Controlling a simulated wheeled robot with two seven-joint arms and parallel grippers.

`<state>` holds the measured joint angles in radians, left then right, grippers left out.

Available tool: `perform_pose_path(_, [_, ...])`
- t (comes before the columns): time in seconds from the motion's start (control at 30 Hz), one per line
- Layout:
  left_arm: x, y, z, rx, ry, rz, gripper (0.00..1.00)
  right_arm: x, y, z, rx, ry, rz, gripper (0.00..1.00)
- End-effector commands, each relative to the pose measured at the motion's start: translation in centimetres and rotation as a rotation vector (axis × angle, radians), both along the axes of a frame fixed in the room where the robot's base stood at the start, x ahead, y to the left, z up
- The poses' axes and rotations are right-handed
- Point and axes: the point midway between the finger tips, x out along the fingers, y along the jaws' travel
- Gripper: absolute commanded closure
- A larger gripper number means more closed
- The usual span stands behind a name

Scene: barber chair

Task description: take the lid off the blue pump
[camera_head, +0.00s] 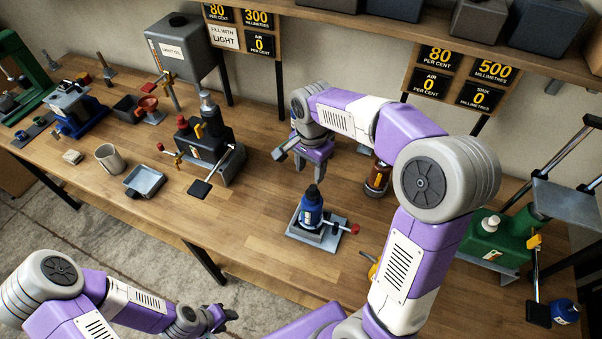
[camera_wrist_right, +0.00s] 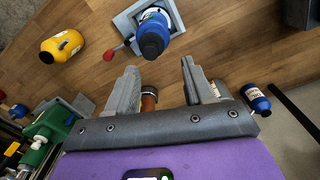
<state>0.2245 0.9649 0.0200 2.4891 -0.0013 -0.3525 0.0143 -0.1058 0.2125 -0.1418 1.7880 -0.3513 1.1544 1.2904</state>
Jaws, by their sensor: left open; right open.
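The blue pump (camera_head: 85,120) stands at the far left of the bench in the head view. A grey block-like lid (camera_head: 68,98) sits on its top; its fastening is too small to tell. My right gripper (camera_head: 313,168) is open and empty above the back middle of the bench, well to the right of the pump. Its open fingers also show in the right wrist view (camera_wrist_right: 158,85), with no pump between them. My left gripper (camera_head: 228,317) is low in front of the bench, apart from the pump, open and holding nothing visible.
A blue bottle (camera_head: 311,208) stands in a grey clamp tray (camera_head: 330,238) at mid-bench. A black pump (camera_head: 208,150), mug (camera_head: 110,158) and small tray (camera_head: 145,180) stand left of it. A green pump (camera_head: 492,240) is at the right. The front middle is clear.

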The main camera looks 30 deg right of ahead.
Motion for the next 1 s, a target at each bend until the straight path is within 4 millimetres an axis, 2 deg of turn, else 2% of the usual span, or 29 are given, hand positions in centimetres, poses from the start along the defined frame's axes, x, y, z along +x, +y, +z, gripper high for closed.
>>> perform_pose_path(0.43, [-0.1, 0.0, -0.2, 0.000, 0.001, 0.001, 0.57, 0.0, -0.4, -6.0, 0.000, 0.005, 0.000, 0.48])
perform_pose_path(0.57, [-0.1, 0.0, -0.2, 0.000, 0.001, 0.001, 0.57, 0.0, -0.4, -6.9, -0.001, 0.002, 0.000, 0.48])
perform_pose_path(0.77, [-0.1, 0.0, -0.2, 0.000, 0.002, -0.001, 0.57, 0.0, -0.4, -6.9, 0.000, 0.001, 0.000, 0.48])
perform_pose_path(0.8, [-0.1, 0.0, -0.2, 0.000, 0.002, -0.001, 0.57, 0.0, -0.4, -6.9, 0.000, 0.001, 0.000, 0.49])
perform_pose_path(1.0, [-0.1, 0.0, -0.2, 0.000, 0.002, -0.001, 0.57, 0.0, -0.4, -6.9, 0.000, 0.001, 0.000, 0.80])
